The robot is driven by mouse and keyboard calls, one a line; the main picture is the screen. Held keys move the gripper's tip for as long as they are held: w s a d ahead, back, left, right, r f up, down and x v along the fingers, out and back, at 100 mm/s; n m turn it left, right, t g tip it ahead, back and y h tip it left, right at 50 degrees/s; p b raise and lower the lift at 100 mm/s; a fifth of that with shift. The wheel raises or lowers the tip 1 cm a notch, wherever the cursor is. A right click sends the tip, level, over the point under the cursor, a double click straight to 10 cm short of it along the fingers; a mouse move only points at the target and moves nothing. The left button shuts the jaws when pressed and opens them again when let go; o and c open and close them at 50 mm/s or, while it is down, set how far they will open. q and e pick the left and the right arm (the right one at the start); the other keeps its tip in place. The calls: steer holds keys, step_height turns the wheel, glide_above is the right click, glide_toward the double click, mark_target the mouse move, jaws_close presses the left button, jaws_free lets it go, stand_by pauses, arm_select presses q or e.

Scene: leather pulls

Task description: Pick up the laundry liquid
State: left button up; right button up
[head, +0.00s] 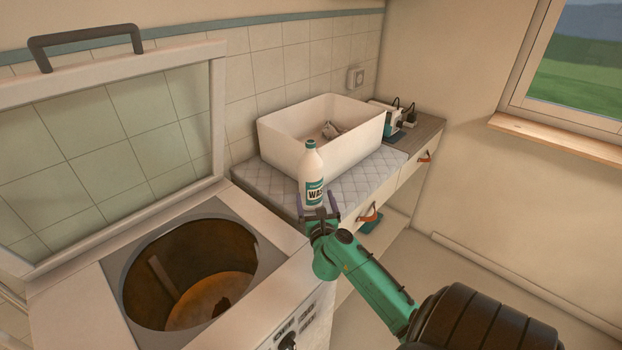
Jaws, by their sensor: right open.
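The laundry liquid (312,172) is a white bottle with a green cap and a green label reading "WA...". It stands upright near the front edge of the quilted grey mat (235,168) on the counter, in front of the white basin. My right gripper (319,207) is open at the lower part of the bottle, its fingers pointing toward it. Whether the fingers touch the bottle I cannot tell. The bottle's base is partly hidden by the gripper. My left gripper is not in view.
A white basin (290,128) with a small item inside stands behind the bottle. An open top-loading washer (265,312) with its lid raised is at the left. Drawers with leather pulls (369,214) line the counter front. A plugged-in device (394,122) sits at the back right. Floor at the right is clear.

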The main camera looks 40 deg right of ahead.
mark_target(311, 185)
steer(key=x, duration=0.6)
steer(key=shift+w+f, duration=0.1)
steer(key=shift+w, duration=0.3)
steer(key=c, duration=1.5)
jaws_close()
